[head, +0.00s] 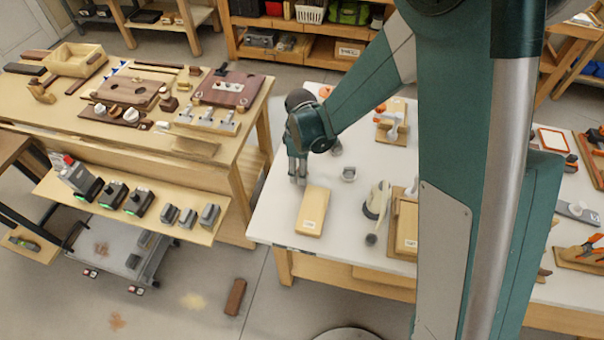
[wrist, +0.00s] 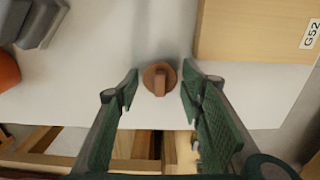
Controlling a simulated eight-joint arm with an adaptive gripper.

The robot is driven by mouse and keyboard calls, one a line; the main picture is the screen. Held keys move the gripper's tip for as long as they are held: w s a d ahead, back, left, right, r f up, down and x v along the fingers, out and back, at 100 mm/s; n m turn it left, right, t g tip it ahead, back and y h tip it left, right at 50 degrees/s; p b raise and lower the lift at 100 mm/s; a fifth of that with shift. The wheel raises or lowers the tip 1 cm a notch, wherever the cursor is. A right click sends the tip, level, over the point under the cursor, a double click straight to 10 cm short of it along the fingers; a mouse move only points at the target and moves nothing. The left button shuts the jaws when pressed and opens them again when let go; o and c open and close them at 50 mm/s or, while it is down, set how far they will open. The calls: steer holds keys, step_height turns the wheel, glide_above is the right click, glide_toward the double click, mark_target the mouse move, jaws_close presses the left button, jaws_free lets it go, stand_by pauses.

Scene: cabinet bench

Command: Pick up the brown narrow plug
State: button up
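The brown narrow plug (wrist: 159,79) is a small round brown piece with a narrow raised grip. It sits on the white bench top near an edge in the wrist view. My gripper (wrist: 160,74) is open, with one green finger on each side of the plug and a visible gap on both sides. In the head view my gripper (head: 298,172) points down at the left edge of the white bench (head: 270,222). I cannot make out the plug there; the gripper appears to hide it.
A pale wooden block (head: 312,211) with a label lies close to my gripper; it fills the wrist view's upper right (wrist: 255,30). A small grey piece (head: 348,174) stands right of the gripper. An orange round thing (wrist: 6,70) and grey parts (wrist: 40,22) are at the wrist view's left.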

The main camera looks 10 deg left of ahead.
stand_by(0.3)
steer(key=c, duration=0.6)
steer(key=shift+o, duration=0.2)
steer(key=shift+r+p, duration=0.8)
steer(key=shift+r, duration=4.2)
